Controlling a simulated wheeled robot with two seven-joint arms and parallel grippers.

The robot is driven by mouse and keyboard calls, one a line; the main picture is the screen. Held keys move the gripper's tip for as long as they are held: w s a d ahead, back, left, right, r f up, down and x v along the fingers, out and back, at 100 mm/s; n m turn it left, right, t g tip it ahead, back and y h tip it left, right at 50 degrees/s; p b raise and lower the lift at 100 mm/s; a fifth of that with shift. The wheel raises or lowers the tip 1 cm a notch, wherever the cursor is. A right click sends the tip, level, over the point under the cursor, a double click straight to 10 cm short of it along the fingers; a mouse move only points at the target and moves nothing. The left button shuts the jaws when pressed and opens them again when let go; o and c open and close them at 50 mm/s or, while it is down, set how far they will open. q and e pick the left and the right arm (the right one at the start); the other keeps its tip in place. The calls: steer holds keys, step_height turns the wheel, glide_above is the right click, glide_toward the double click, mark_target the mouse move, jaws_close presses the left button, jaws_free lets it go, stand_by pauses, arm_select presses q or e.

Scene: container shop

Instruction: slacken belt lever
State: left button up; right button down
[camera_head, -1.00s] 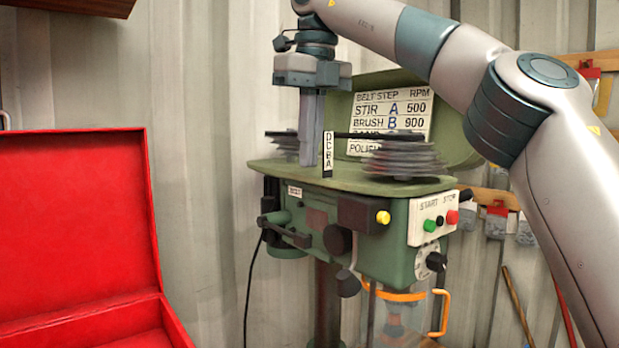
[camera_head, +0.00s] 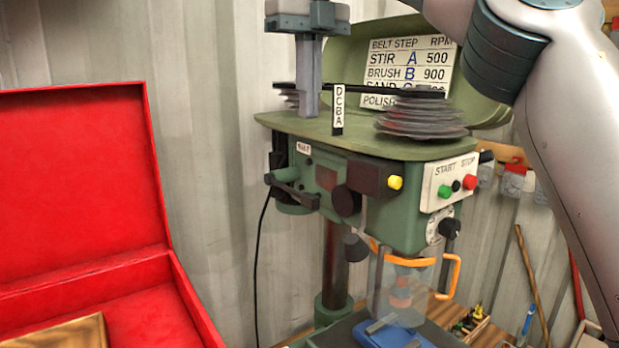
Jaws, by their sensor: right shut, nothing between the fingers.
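The green drill press (camera_head: 375,145) stands in the middle with its lid open. A dark lever (camera_head: 295,193) sticks out on the left side of its head, below a small white label (camera_head: 303,148) that I cannot read surely. My right gripper (camera_head: 308,114) points down with its fingers together and empty. It shows in front of the left pulley (camera_head: 285,92), above the lever and left of the D-C-B-A strip (camera_head: 338,106). I cannot tell whether its tips touch the deck. The stepped right pulley (camera_head: 420,115) and dark belt (camera_head: 365,89) show. My left gripper is out of view.
An open red box (camera_head: 75,185) fills the left side. A yellow knob (camera_head: 395,183) and the START/STOP panel (camera_head: 448,182) are on the press front. An orange-handled clear guard (camera_head: 405,285) hangs below. My right arm crosses the upper right.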

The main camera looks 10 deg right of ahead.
step_height(320, 180, down, 2)
steer(key=b, duration=0.1)
steer(key=p, duration=0.1)
glide_above(309, 195)
step_height(309, 195, down, 7)
steer(key=shift+d, duration=0.1)
step_height(309, 195, down, 3)
steer(key=shift+r+p, duration=0.2)
steer(key=shift+p, duration=0.65)
steer(key=shift+f, duration=0.8)
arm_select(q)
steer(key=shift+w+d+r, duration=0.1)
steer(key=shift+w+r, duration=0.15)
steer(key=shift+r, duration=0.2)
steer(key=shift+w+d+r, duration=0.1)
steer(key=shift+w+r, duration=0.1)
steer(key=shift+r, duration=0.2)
